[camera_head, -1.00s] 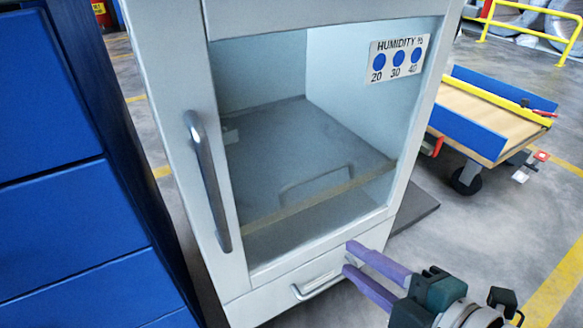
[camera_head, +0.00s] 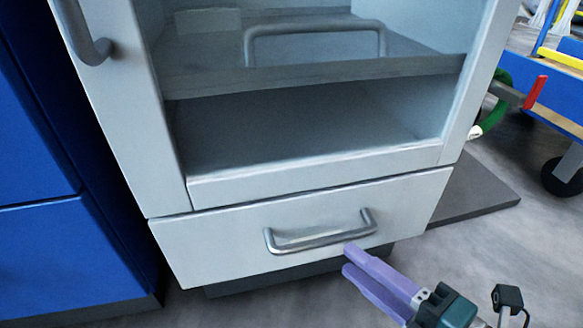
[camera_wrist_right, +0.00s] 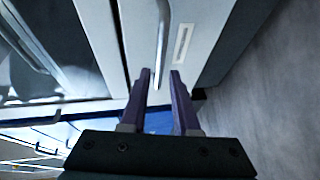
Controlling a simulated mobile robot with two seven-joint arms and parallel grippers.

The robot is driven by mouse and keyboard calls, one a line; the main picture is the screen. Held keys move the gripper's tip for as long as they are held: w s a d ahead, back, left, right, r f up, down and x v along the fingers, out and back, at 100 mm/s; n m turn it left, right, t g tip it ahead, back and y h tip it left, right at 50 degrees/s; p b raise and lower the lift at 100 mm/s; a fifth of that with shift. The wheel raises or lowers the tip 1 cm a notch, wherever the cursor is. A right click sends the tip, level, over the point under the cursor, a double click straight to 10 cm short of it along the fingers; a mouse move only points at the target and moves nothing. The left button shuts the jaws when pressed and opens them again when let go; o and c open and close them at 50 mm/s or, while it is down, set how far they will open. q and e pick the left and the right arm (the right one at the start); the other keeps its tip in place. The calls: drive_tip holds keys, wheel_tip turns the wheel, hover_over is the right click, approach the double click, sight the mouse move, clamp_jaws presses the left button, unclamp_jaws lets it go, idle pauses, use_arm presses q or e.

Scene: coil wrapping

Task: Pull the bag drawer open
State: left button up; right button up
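The bag drawer (camera_head: 210,250) is the white front at the bottom of the white cabinet. It looks shut, flush with the cabinet. Its grey bar handle (camera_head: 322,236) is near the middle of the front. My right gripper (camera_head: 348,259), with two purple fingers, is just below and right of the handle. There the handle (camera_wrist_right: 162,40) lies ahead of the tips, roughly in line with the gap. I cannot tell whether they touch. My left gripper is not in view.
Above the drawer is the cabinet's window opening, with a grey shelf (camera_head: 210,80) and wire handle inside. Blue drawer units (camera_head: 50,240) stand close at the left. A dark flat plate (camera_head: 475,190) lies on the floor at right. A cart with a wheel (camera_head: 565,178) stands beyond.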

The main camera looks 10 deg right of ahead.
sight(331, 244)
drive_tip(key=b+x, duration=0.3)
drive_tip(key=x, duration=0.3)
drive_tip(key=shift+d+f, duration=0.15)
drive_tip(key=shift+f, duration=0.05)
drive_tip(key=shift+w, duration=0.4)
drive_tip(key=shift+a, duration=0.25)
drive_tip(key=shift+c, duration=0.3)
clamp_jaws()
